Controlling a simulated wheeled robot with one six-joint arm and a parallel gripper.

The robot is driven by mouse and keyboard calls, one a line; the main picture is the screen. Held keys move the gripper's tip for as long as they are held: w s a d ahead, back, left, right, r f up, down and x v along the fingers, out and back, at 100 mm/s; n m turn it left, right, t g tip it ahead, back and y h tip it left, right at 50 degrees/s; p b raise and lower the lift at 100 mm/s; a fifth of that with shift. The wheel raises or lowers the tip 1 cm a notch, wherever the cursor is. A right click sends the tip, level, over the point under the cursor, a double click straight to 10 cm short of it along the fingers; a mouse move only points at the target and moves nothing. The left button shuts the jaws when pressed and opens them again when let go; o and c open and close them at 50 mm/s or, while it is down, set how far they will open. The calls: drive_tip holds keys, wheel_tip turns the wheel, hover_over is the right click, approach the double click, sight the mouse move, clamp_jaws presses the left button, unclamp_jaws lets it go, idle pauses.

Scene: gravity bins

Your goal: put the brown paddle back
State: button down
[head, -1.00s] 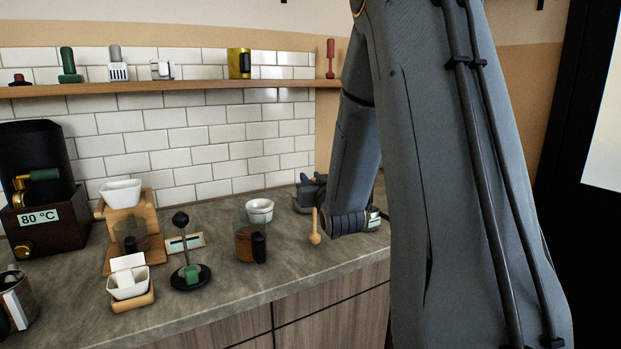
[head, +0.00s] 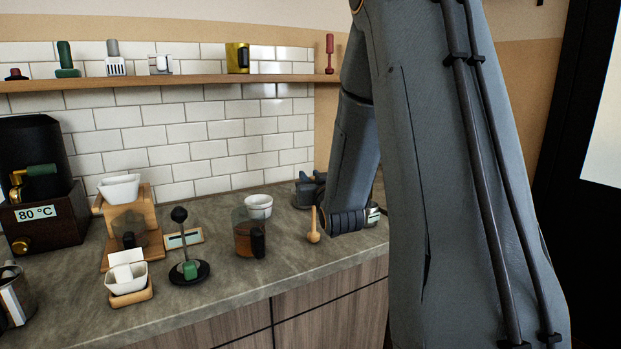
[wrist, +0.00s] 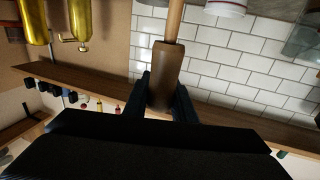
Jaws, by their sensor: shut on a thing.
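The brown paddle (wrist: 166,70) is in the wrist view, with a thick brown handle and a thinner tan shaft running out of the top of the picture. My gripper (wrist: 164,90) is shut on the brown handle, one dark finger on each side. The far end of the paddle is out of the wrist view.
A glass jug with brown contents (head: 249,238), a white cup (head: 258,206), a black stand (head: 189,271) and a white dripper (head: 126,276) stand on the counter. A wooden shelf (head: 200,80) with several small items runs along the tiled wall. The counter front right of the jug is clear.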

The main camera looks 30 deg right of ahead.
drive_tip(key=shift+f, duration=0.2)
drive_tip(key=c, duration=1.4)
unclamp_jaws()
drive_tip(key=shift+s, duration=0.1)
drive_tip(key=b+v, duration=0.1)
drive_tip(key=v, duration=0.6)
drive_tip(key=shift+s+b, duration=0.35)
drive_tip(key=shift+b, duration=0.05)
drive_tip(key=shift+a, duration=0.1)
